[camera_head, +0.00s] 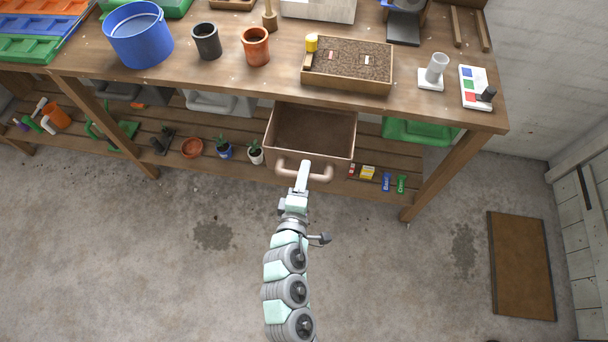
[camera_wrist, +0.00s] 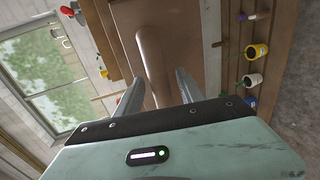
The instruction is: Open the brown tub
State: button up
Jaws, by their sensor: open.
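The brown tub (camera_head: 310,130) is beneath the bench top and sticks out in front of it, its bare brown inside showing from above. Its pale brown bar handle (camera_head: 325,175) is on the front side. My gripper (camera_head: 304,165) is at the handle, near its middle. In the wrist view the handle (camera_wrist: 150,50) runs between the two spread fingers of my gripper (camera_wrist: 162,75), with the brown tub front (camera_wrist: 182,30) behind it. The jaws are open; contact with the handle cannot be told. The tub's back part is hidden under the bench top.
Plant pots (camera_head: 224,150) stand on the lower shelf left of the tub, and small boxes (camera_head: 367,172) lie to its right. A soil tray (camera_head: 345,88) and a terracotta pot (camera_head: 255,47) are on the bench above. The floor (camera_head: 180,260) in front is clear.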

jog(key=v, duration=1)
jog(key=shift+s, duration=0.4)
jog(key=shift+r, duration=0.1)
